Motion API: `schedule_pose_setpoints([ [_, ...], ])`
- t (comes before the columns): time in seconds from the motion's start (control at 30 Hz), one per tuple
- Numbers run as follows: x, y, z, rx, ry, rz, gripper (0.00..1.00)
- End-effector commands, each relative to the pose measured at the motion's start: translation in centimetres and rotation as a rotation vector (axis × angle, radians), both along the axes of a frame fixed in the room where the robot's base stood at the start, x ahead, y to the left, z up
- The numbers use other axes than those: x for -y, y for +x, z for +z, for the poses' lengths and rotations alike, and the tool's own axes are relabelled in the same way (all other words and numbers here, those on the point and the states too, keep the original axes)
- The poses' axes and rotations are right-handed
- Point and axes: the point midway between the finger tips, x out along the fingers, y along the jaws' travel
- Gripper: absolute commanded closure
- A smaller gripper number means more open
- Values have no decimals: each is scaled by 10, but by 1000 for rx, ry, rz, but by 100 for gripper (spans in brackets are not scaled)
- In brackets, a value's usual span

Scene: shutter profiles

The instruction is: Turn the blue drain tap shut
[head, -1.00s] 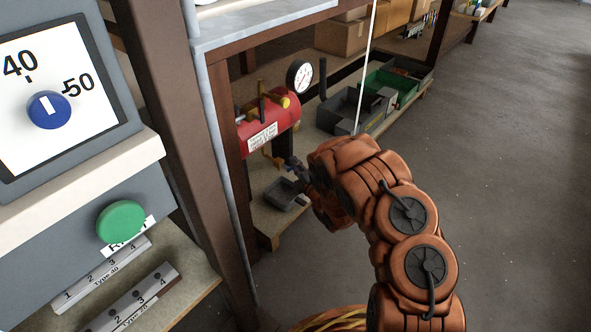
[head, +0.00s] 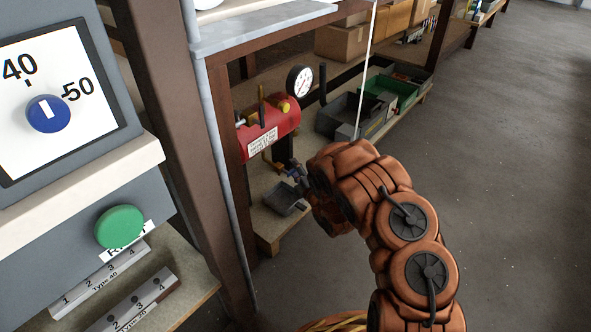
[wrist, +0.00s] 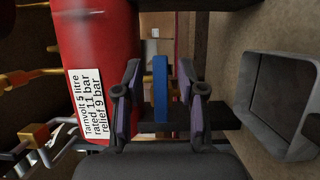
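The blue drain tap (wrist: 161,88) shows in the wrist view as an upright blue bar between my gripper's two fingers. My gripper (wrist: 159,76) is open, with a visible gap on each side of the bar. I cannot tell how deep the bar sits between the fingertips. The red tank (wrist: 103,50) with a white label stands to the left in this view. In the head view, my gripper (head: 298,175) is below the red tank (head: 270,130), partly hidden by my arm; the tap cannot be made out clearly there.
A grey tray (wrist: 283,95) lies right of the fingers in the wrist view, and below the tank in the head view (head: 284,203). Yellow fittings (wrist: 35,133) are at the left. A pressure gauge (head: 299,81) tops the tank. A brown post (head: 185,120) stands left.

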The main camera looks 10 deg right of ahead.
Motion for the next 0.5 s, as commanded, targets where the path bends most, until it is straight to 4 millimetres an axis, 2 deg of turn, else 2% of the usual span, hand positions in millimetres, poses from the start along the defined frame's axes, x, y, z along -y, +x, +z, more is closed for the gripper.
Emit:
schedule_pose_setpoints([
  [0.27, 1, -5, -1, -3, -1, -1, 60],
  [0.5, 6, -25, -1, -2, -1, 0, 60],
])
